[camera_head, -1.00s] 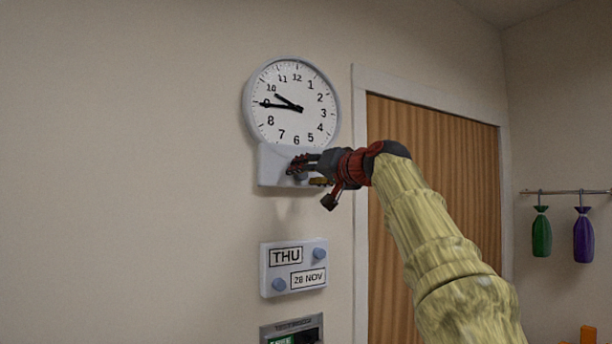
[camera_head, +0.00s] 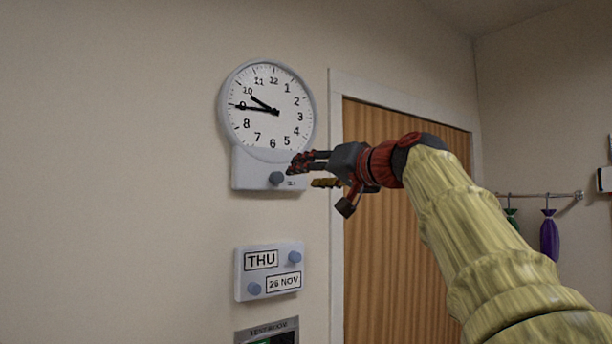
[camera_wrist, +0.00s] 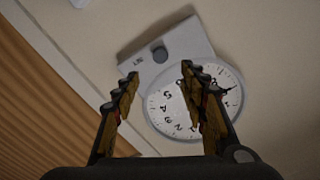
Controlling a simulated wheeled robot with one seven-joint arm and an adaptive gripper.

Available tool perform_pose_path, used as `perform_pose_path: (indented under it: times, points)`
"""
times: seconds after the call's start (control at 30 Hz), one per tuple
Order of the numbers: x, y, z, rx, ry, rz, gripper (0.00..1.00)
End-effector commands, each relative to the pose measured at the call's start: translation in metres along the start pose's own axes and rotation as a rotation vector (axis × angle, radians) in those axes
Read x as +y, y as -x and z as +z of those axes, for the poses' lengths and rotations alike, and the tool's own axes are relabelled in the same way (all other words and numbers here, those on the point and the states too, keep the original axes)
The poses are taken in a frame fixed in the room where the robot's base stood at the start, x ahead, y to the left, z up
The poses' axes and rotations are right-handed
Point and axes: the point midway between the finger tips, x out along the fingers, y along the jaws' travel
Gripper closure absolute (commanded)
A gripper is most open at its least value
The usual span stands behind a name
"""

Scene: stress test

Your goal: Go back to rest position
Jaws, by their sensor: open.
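My gripper (camera_head: 305,172) is open and empty in the head view, just right of the wall clock's lower box. In the wrist view its two fingers (camera_wrist: 157,92) are spread, with the clock and its box beyond them. The round white wall clock (camera_head: 267,108) hangs on the wall, its hands pointing near 10 and 9. A grey-blue knob (camera_head: 277,179) on the box (camera_head: 248,172) below it is in plain sight, and it also shows in the wrist view (camera_wrist: 159,54). A gap appears between the fingers and the knob.
A calendar panel (camera_head: 270,271) reading THU 26 NOV is on the wall below the clock. Under it is the top of another panel (camera_head: 268,332). A wooden door (camera_head: 370,230) stands behind my arm. A purple bag (camera_head: 549,236) hangs from a rail at the right.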

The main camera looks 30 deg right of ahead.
Motion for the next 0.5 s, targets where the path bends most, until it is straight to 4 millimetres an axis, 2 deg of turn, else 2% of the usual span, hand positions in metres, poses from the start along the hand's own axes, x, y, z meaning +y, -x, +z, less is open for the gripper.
perform_pose_path:
  times: [0.47,0.5]
  points:
    - [0.0002,-0.0003,0.0001,-0.001,-0.020,0.001,0.57]
    - [0.0066,-0.0010,0.0033,-0.010,-0.026,0.020,0.57]
